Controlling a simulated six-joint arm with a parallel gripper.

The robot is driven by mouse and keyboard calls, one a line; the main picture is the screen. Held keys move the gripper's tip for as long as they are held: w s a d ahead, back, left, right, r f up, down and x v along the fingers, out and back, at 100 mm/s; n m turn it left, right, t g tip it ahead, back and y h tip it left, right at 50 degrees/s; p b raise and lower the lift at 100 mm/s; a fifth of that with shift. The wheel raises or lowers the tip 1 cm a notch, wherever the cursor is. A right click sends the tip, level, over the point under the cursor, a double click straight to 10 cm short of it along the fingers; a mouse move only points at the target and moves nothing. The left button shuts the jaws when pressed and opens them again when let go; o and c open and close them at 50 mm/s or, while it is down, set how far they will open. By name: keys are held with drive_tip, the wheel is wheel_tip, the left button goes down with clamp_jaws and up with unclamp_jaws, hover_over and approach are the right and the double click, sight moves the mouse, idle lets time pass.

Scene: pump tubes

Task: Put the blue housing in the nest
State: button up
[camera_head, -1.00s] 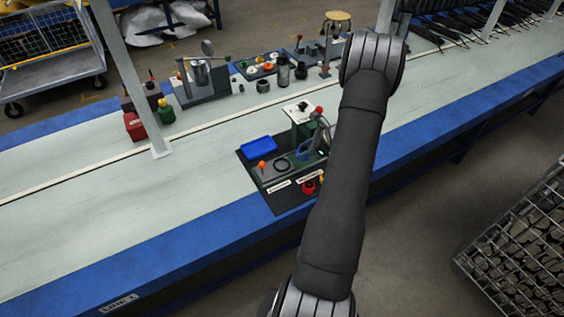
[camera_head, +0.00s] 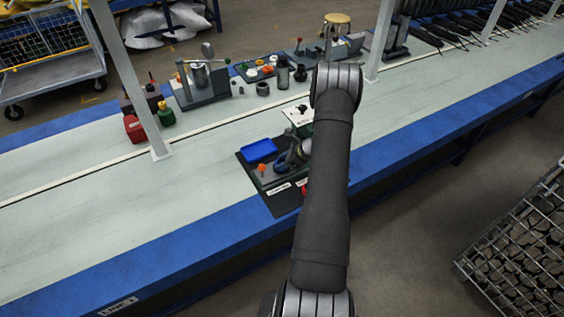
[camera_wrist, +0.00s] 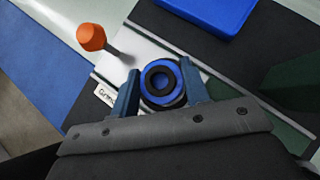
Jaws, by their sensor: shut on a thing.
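The blue housing (camera_wrist: 146,76) is a round blue ring with a dark centre in the wrist view. My gripper (camera_wrist: 161,86) is shut on it, one finger on each side. In the head view my gripper (camera_head: 287,162) is over the fixture plate (camera_head: 266,180), near its middle. The wrist view shows the light plate (camera_wrist: 128,48) around and behind the housing. The nest is hidden under the housing and gripper. I cannot tell whether the housing is touching it or just above it.
An orange-knobbed lever (camera_head: 262,168) stands left of the gripper and also shows in the wrist view (camera_wrist: 91,37). A blue tray (camera_head: 259,150) lies behind it. A green box with a white top (camera_head: 299,116) stands behind right.

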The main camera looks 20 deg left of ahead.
drive_tip(key=o, duration=1)
drive_tip(key=shift+f, duration=0.1)
drive_tip(key=shift+d+r, duration=0.2)
drive_tip(key=shift+r, duration=0.1)
drive_tip(key=d, duration=1.2)
drive_tip(key=shift+d+r, duration=0.25)
drive_tip(key=shift+d, duration=0.05)
drive_tip(key=shift+a, duration=0.1)
